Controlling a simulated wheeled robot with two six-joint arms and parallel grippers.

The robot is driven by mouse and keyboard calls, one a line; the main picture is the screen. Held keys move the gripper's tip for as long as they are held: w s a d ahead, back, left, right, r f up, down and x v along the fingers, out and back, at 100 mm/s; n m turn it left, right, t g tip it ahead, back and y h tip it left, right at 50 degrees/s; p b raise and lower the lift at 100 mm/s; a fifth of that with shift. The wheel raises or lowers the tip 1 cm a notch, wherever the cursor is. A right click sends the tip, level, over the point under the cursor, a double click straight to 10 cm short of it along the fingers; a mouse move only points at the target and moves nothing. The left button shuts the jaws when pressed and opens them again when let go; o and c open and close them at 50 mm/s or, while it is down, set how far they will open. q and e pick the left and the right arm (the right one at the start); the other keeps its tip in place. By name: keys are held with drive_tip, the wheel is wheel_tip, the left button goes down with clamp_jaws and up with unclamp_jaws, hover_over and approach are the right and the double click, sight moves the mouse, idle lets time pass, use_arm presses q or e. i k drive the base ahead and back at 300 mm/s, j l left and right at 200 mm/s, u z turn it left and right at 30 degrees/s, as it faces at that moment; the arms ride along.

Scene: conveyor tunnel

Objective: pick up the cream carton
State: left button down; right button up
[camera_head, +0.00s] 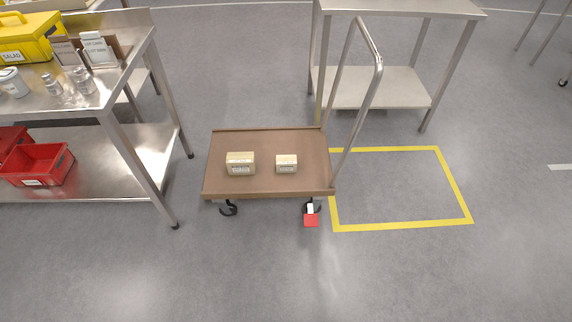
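Two small cartons lie apart on the bed of a brown flat trolley (215,168). The right carton (286,163) is cream coloured with a label on its front. The left carton (240,163) is slightly larger and looks a little more tan, also with a label. The label text is too small to read, and both are close in colour. Neither of my grippers is in view.
The trolley's metal push handle (369,90) rises at its right end. A steel table (130,70) with a yellow box (28,38), tins and red bins (38,165) below stands left. Another steel table (400,8) stands behind. A yellow floor outline (400,227) lies right; the front floor is clear.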

sight(285, 163)
drive_tip(key=i+l+u, duration=0.15)
drive_tip(key=i+l, duration=0.2)
drive_tip(key=i+l+u, duration=0.15)
drive_tip(key=i+l, duration=0.15)
drive_tip(key=l, duration=0.15)
drive_tip(key=i+l+u, duration=0.2)
drive_tip(key=i+l, duration=0.1)
drive_tip(key=l, duration=0.1)
